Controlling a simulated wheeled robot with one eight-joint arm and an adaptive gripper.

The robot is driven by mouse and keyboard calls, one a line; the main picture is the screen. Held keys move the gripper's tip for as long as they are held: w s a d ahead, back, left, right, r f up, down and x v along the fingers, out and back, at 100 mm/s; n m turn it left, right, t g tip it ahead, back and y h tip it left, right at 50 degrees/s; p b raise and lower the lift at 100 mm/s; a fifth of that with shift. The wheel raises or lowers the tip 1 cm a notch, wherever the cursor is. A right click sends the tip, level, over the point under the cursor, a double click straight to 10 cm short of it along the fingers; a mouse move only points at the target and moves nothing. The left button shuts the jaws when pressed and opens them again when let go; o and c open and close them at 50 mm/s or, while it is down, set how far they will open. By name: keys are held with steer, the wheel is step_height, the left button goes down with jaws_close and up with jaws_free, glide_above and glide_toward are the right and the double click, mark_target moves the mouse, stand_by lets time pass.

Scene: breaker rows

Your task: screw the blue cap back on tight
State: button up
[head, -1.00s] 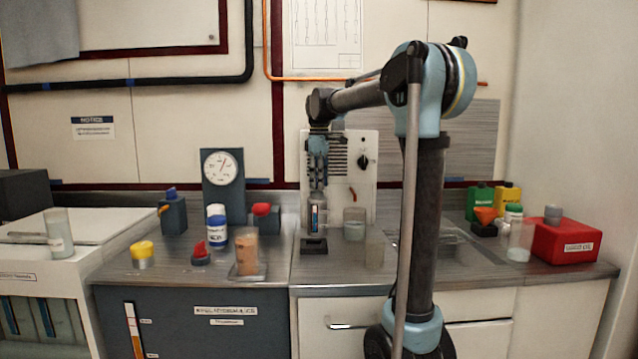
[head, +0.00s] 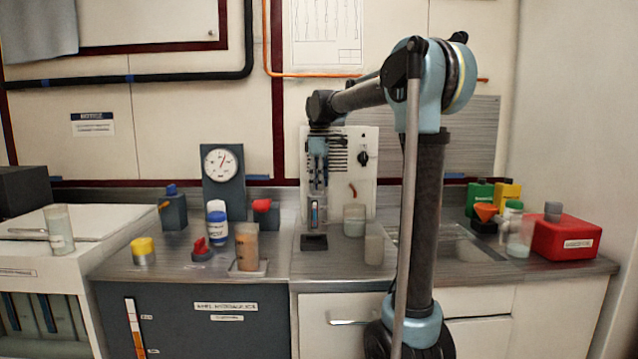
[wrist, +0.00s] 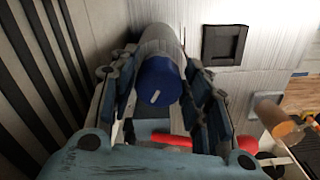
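The blue cap (wrist: 158,80) shows in the wrist view, with a short white mark on its top. It sits at the near end of a pale grey cylindrical body (wrist: 162,38). My gripper (wrist: 160,68) has one finger on each side of the cap. The fingers are very close to it, but I cannot tell whether they press on it. In the head view my gripper (head: 318,188) points down in front of the white panel. The cap is not clearly visible there.
A black square holder (head: 313,242) stands on the counter below my gripper. The white panel (head: 364,140) with slats and a knob is close behind. A clear beaker (head: 354,220) and a translucent cup (head: 374,246) stand to the right, an orange-brown cup (head: 246,244) to the left.

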steer(key=shift+o, duration=0.6)
step_height(320, 180, up, 12)
steer(key=shift+w, duration=0.1)
stand_by(0.5)
steer(key=f+m, duration=0.1)
steer(key=m, duration=0.4)
steer(key=f+m, duration=0.1)
steer(key=m, duration=0.2)
steer(key=shift+a+f, duration=0.3)
steer(key=shift+f, duration=0.05)
steer(key=shift+m, duration=0.3)
steer(key=shift+f, duration=4.55)
